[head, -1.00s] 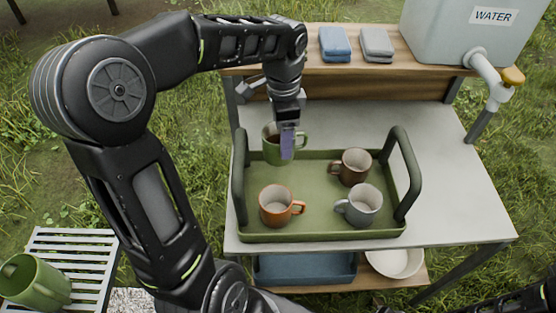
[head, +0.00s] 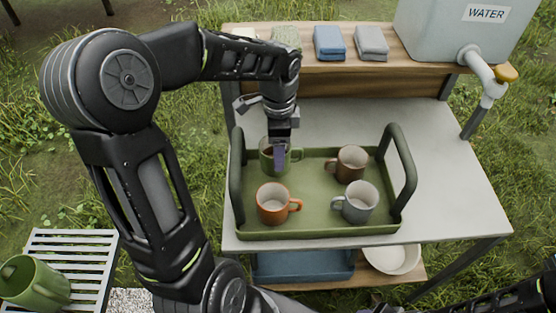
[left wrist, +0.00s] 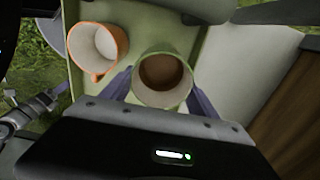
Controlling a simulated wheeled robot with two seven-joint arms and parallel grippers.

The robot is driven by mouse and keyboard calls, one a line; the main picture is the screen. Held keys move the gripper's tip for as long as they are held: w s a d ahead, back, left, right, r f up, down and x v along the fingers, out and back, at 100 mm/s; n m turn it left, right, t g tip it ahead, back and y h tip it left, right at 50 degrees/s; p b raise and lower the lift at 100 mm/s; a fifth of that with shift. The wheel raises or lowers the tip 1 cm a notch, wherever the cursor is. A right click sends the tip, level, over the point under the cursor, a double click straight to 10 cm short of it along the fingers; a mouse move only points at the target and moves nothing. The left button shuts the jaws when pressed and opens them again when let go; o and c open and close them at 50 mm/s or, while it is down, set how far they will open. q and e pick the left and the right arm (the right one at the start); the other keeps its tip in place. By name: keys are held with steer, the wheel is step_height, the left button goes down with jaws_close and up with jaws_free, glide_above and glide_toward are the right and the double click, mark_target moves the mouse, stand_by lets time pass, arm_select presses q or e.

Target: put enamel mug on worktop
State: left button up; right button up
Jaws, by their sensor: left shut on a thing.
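My left gripper (head: 280,153) is shut on a green mug (head: 267,163) with a brown inside, at the far left corner of the green tray (head: 320,233). The mug is upright; I cannot tell whether its base touches the tray. In the left wrist view the mug (left wrist: 162,98) sits between the two fingers. An orange mug (head: 272,205), a brown mug (head: 350,164) and a grey mug (head: 357,204) stand upright in the tray. The orange mug (left wrist: 97,47) also shows in the left wrist view. The tray stands on the pale worktop (head: 455,190). My right gripper is out of view.
The tray has a tall handle (head: 403,180) at each end. A wooden shelf with blue (head: 331,42) and grey cloths and a water tank (head: 440,35) is behind. The worktop is clear right of the tray.

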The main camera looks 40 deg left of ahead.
arm_select(q)
steer(key=shift+f+p, duration=0.35)
steer(key=shift+f, duration=2)
steer(key=shift+f, duration=0.1)
steer(key=shift+f, duration=0.15)
steer(key=o, duration=1.5)
steer(key=shift+a+r+b, duration=0.1)
steer(key=shift+r+b, duration=0.6)
steer(key=shift+r, duration=3.3)
